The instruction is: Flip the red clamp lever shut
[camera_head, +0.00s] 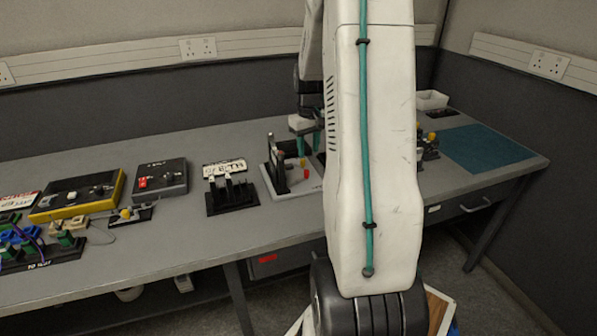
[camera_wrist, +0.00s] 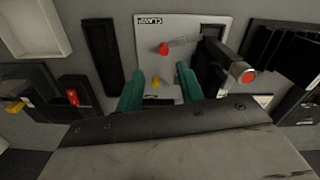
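The clamp board is a pale plate (camera_wrist: 150,32) marked CLAMP in the wrist view, and it lies on the bench in the head view (camera_head: 312,187). On it are a red knob (camera_wrist: 163,48) at the end of a grey bar, a yellow knob (camera_wrist: 156,82), and a dark upright part (camera_wrist: 212,70) with a red-centred round end (camera_wrist: 248,76) at the right. I cannot tell which red part is the lever's handle. My gripper (camera_wrist: 160,68) has two teal fingers apart, with nothing held between them. In the head view my gripper (camera_head: 308,143) hangs over the board, partly hidden by my arm.
A black stand with a white plate (camera_head: 224,167) is left of the clamp board. A white tray (camera_wrist: 32,28) shows at upper left in the wrist view. A teal mat (camera_head: 485,147) lies clear at right.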

